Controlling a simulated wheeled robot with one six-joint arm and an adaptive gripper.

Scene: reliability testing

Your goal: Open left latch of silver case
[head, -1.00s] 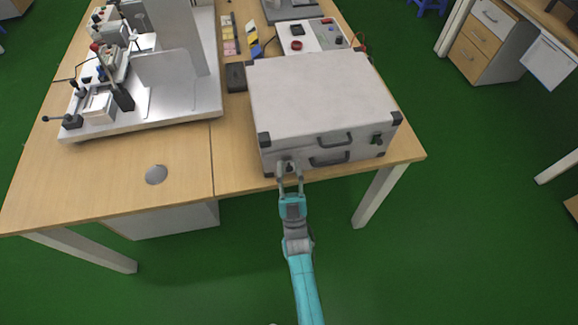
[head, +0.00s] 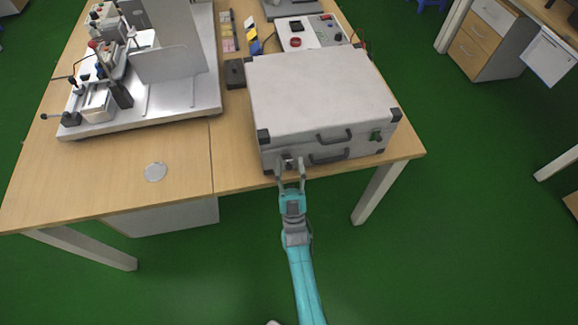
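The silver case (head: 322,92) lies closed on the wooden table, with its front side facing me near the front edge. Its left latch (head: 287,161) is small, at the left of the front side, and partly hidden by my gripper. The right latch (head: 376,136) looks dark green. My gripper (head: 290,168) is at the left latch, with its two fingers apart, one on each side of it. Whether the fingers touch the latch is too small to tell.
A machine on a metal base plate (head: 205,100) stands at the left. A small dark box (head: 235,74) is beside the case, and a control panel (head: 306,36) lies behind it.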

